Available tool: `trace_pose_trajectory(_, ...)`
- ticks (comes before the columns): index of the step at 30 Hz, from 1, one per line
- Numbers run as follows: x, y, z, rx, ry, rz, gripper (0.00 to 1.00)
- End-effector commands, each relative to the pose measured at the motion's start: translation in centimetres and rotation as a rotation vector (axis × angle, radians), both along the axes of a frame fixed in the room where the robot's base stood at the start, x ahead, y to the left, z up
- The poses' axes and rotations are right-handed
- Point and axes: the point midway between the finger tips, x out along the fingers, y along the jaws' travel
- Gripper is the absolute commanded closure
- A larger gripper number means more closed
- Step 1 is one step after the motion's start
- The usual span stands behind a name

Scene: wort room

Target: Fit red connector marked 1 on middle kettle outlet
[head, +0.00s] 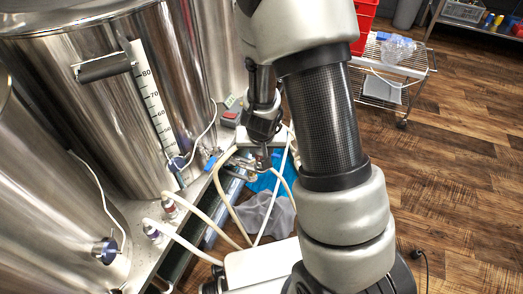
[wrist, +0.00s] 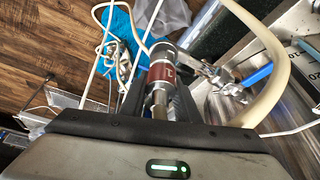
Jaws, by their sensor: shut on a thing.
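The red connector marked 1 (wrist: 162,73) is a metal fitting with a red band, held between the fingers of my gripper (wrist: 158,100) in the wrist view. A metal outlet valve with a blue handle (wrist: 257,76) is just right of it. The connector's upper end is close to the valve's fitting; I cannot tell whether they touch or are joined. In the head view my gripper (head: 262,150) is small and dark, right of the middle kettle (head: 110,90) with the scale. A blue handle (head: 209,162) shows at that kettle's lower right.
Other hoses with connectors (head: 169,205) come off the bench edge at the lower left. A blue cloth (head: 265,181) and a grey cloth (head: 268,215) lie below my gripper. A wire cart (head: 400,75) stands at the upper right. Wooden floor (head: 460,170) is clear at right.

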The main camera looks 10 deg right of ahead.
Motion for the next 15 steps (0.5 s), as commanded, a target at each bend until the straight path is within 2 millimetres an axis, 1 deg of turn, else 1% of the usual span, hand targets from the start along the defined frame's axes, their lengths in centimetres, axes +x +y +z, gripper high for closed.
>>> trace_pose_trajectory(15,0.03,0.0,-1.12,0.0,-0.001,0.0,0.98)
